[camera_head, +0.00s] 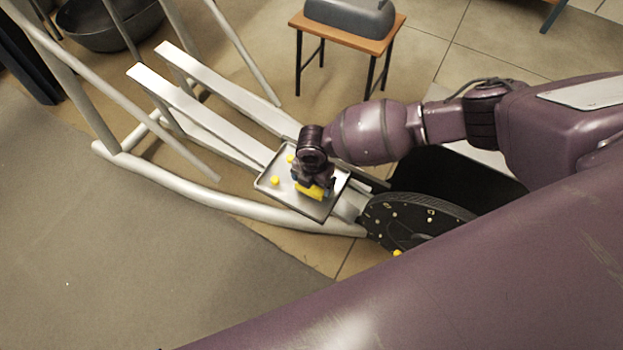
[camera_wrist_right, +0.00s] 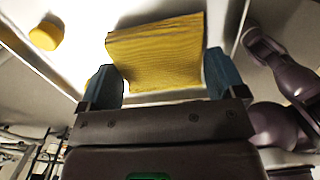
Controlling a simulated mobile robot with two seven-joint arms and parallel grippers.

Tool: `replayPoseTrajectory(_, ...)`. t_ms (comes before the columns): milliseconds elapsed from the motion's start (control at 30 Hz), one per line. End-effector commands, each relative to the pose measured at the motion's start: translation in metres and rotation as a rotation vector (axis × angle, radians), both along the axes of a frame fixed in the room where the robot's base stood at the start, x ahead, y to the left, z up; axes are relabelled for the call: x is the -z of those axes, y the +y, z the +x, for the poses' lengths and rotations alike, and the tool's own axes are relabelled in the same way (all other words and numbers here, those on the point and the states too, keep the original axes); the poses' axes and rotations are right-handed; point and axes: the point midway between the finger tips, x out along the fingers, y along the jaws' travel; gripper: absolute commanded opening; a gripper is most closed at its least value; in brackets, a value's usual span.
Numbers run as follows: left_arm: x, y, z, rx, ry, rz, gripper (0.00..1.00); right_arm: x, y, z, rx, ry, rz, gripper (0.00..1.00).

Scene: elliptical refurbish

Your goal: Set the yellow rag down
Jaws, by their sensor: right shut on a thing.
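The yellow rag (camera_head: 312,191) is between the fingers of my right gripper (camera_head: 314,184), over a shallow metal tray (camera_head: 318,211). In the right wrist view the rag (camera_wrist_right: 158,50) is a ribbed yellow block with the blue fingers of my right gripper (camera_wrist_right: 163,82) shut on its two sides. The bright tray surface (camera_wrist_right: 85,35) lies behind it. I cannot tell whether the rag touches the tray. My left gripper is not in view.
Small yellow pieces (camera_head: 275,180) lie on the tray; one (camera_wrist_right: 46,36) shows in the wrist view. The tray rests on a pale frame machine (camera_head: 190,100) beside a dark wheel (camera_head: 415,215). A small wooden table (camera_head: 345,36) with a grey case (camera_head: 350,15) stands behind.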

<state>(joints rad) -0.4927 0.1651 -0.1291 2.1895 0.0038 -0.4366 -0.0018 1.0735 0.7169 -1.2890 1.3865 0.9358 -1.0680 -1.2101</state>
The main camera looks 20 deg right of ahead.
Motion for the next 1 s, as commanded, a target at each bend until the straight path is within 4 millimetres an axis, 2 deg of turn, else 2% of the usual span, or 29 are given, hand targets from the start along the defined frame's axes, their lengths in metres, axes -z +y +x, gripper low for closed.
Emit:
replayPoseTrajectory(33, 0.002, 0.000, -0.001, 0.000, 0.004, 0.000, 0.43, 0.007, 0.000, -0.001, 0.000, 0.003, 0.001, 0.67)
replayPoseTrajectory(267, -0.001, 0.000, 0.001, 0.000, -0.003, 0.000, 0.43, 0.004, 0.000, 0.001, 0.000, -0.002, 0.001, 0.67)
replayPoseTrajectory(467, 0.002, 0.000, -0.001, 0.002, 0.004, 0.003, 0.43, 0.010, 0.000, 0.000, 0.000, 0.001, 0.002, 0.67)
replayPoseTrajectory(500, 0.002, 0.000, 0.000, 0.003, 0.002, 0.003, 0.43, 0.009, 0.000, 0.000, 0.000, 0.000, 0.001, 0.94)
replayPoseTrajectory(533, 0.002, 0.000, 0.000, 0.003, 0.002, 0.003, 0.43, 0.009, 0.000, 0.000, 0.000, 0.000, 0.001, 0.98)
replayPoseTrajectory(800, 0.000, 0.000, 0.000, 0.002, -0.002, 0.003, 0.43, 0.006, 0.000, 0.001, -0.001, -0.002, 0.000, 1.00)
replayPoseTrajectory(1000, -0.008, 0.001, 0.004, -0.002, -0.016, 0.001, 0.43, -0.017, 0.000, 0.003, -0.001, -0.009, 0.000, 1.00)
